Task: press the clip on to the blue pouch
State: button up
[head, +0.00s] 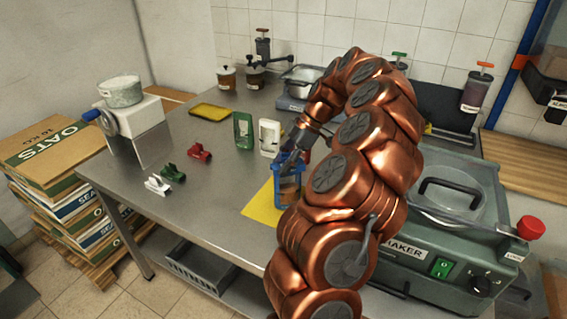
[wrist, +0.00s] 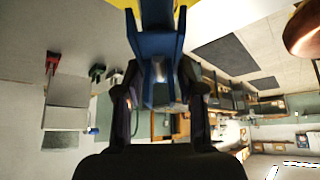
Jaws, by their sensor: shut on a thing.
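The blue pouch (head: 289,190) stands upright on a yellow mat (head: 258,207) near the table's front edge, partly hidden by my arm. My gripper (head: 291,160) is right over its top, pointing down. In the wrist view my gripper (wrist: 161,97) is shut on a blue clip (wrist: 148,92), whose two arms reach away from the fingers toward the pouch. The blue pouch (wrist: 156,12) shows at the top of that view, in line with the clip. I cannot tell whether the clip grips the pouch's edge or only sits close above it.
A green pouch (head: 243,131) and a white pouch (head: 269,138) stand just behind. Red (head: 199,153), green (head: 173,173) and white (head: 157,186) clips lie to the left. A green-grey machine (head: 440,225) stands close on the right.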

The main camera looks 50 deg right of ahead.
jog(key=shift+f+b, duration=0.25)
jog(key=shift+b, duration=0.2)
dwell(0.5)
jog(key=o, duration=0.9)
jog(key=shift+o, duration=0.2)
jog(key=o, duration=0.5)
jog(key=shift+c, duration=0.2)
jog(key=shift+r, duration=0.1)
jog(key=shift+r, duration=3.4)
